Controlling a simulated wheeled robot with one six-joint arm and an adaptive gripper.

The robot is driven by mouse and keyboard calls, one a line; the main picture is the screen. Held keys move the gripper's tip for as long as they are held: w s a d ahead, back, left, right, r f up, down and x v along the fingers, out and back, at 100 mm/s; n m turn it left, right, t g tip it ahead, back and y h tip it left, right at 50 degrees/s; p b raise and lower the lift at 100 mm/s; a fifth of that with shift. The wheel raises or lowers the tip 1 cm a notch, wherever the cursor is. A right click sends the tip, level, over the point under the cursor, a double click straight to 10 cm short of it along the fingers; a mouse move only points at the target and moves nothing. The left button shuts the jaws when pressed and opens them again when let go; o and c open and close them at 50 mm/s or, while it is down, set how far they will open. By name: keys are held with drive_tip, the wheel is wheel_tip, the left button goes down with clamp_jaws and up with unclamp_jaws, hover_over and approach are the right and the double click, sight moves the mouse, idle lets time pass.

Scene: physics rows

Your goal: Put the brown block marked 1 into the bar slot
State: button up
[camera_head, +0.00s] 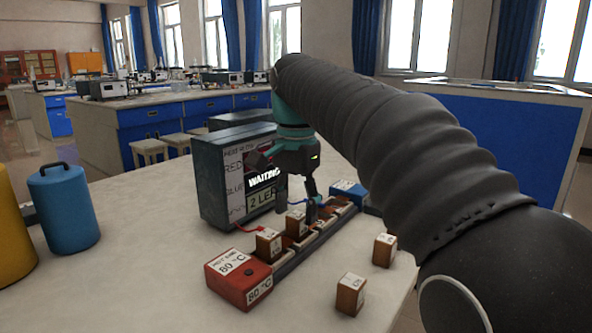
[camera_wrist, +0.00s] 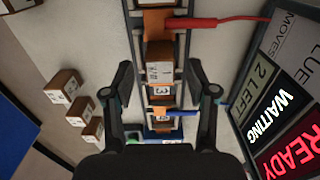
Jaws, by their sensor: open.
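My gripper (camera_head: 311,212) points down over the bar (camera_head: 297,257), its two fingers apart. In the wrist view the open fingers (camera_wrist: 160,75) flank a brown block (camera_wrist: 159,52) seated in the bar; its label is too small to read surely. Another seated block (camera_wrist: 161,92) looks marked 3. In the head view seated blocks (camera_head: 268,243) and (camera_head: 296,223) stand toward the red end. Loose brown blocks (camera_head: 351,294) and (camera_head: 384,250) stand on the table in front of the bar. I cannot tell which block is marked 1.
A red box (camera_head: 238,279) marked 80 °C and a blue box (camera_head: 347,190) end the bar. A display unit (camera_head: 220,180) behind reads WAITING and 2 LEFT. Blue (camera_head: 68,212) and yellow (camera_head: 10,235) canisters stand left. The front table is clear around the loose blocks.

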sight(297, 215)
wheel_tip(297, 215, up, 10)
drive_tip(key=p, duration=0.1)
idle(0.4)
